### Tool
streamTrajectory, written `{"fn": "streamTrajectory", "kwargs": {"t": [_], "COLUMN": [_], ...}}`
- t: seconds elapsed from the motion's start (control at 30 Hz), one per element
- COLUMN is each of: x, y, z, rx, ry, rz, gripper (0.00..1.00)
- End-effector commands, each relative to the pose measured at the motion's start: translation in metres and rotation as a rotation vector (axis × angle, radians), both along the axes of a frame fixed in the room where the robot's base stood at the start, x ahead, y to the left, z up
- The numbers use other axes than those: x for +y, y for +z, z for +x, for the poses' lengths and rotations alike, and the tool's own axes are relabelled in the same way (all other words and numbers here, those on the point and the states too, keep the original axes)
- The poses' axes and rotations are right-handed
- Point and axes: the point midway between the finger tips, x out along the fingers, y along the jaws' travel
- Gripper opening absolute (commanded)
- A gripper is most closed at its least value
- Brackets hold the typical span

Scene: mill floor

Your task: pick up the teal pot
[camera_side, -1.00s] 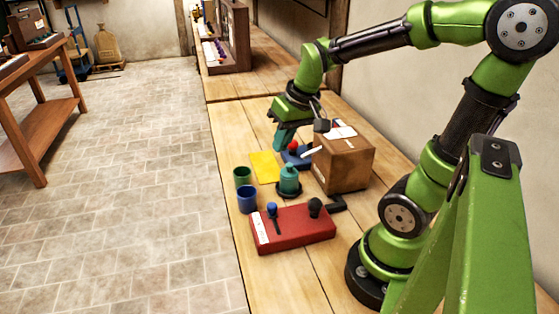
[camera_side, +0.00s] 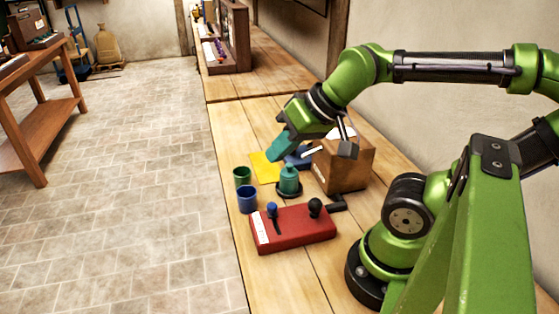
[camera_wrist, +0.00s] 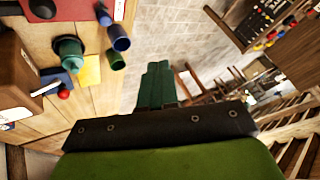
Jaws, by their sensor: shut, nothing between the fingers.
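The teal pot (camera_side: 289,181) stands upright on a dark round base on the wooden bench, behind the red box. In the wrist view the pot (camera_wrist: 69,50) is at the upper left, off to the side of my fingers. My gripper (camera_side: 275,153) is above and behind the pot in the side view, tilted with its fingers pointing down and left. Its teal fingers (camera_wrist: 158,66) are shut together with nothing between them. They are apart from the pot.
A green cup (camera_side: 242,177) and a blue cup (camera_side: 247,199) stand left of the pot. A red box (camera_side: 292,230) with knobs lies in front. A cardboard box (camera_side: 347,166) stands to the right. A yellow sheet (camera_side: 262,168) and a blue item with a red ball (camera_wrist: 64,93) lie behind.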

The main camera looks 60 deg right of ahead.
Motion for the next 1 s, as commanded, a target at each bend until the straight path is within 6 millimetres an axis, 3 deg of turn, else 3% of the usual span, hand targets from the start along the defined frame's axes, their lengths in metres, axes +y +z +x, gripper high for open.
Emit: {"fn": "streamTrajectory", "kwargs": {"t": [0.4,0.93,1.0], "x": [-0.0002,-0.0002,-0.0002], "y": [0.0001,0.0001,0.0001], "z": [0.0001,0.0001,0.0001], "rx": [0.0,0.0,0.0], "ry": [0.0,0.0,0.0], "rz": [0.0,0.0,0.0], "gripper": [0.0,0.8,0.82]}}
